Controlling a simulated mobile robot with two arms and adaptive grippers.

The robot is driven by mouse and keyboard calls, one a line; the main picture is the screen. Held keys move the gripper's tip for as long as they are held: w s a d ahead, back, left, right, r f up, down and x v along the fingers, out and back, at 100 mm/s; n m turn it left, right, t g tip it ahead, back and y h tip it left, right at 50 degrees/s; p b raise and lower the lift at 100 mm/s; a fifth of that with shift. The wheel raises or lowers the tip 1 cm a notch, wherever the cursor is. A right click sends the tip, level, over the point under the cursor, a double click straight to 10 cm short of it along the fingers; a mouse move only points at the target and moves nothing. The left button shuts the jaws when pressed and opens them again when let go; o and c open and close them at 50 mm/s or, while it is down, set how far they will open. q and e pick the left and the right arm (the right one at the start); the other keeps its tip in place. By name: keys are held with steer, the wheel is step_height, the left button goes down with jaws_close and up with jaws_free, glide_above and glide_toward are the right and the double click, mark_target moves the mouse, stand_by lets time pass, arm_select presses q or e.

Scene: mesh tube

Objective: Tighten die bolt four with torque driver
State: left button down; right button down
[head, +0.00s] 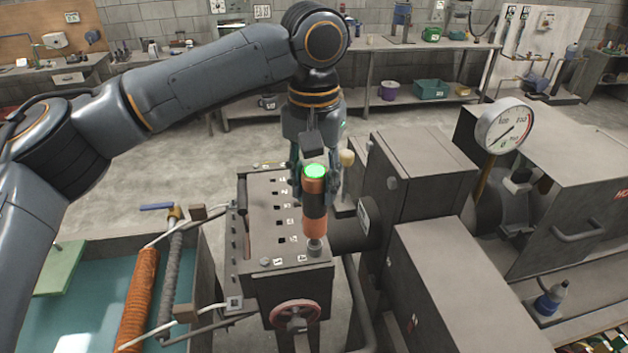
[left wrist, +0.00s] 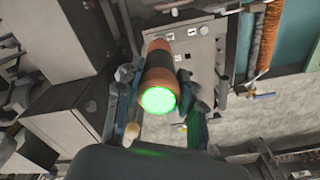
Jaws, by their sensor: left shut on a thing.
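The torque driver (head: 314,218) is orange with a black band, and its top end glows green. It stands roughly upright in the head view. My left gripper (head: 314,186) is shut around its upper part. In the left wrist view the driver (left wrist: 159,77) points away between the fingers. My right gripper is not in view.
A red handwheel (head: 296,313) is on the block's near face. A grey housing (head: 425,165) and a pressure gauge (head: 505,126) stand to the right. A tray (head: 205,262) with an orange mesh tube (head: 140,300) is at the left. Workbenches line the back.

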arm_select(q)
steer(key=shift+f, duration=0.4)
stand_by(0.6)
steer(key=shift+f, duration=0.3)
stand_by(1.0)
steer(key=shift+r, duration=0.1)
steer(key=shift+r, duration=3.05)
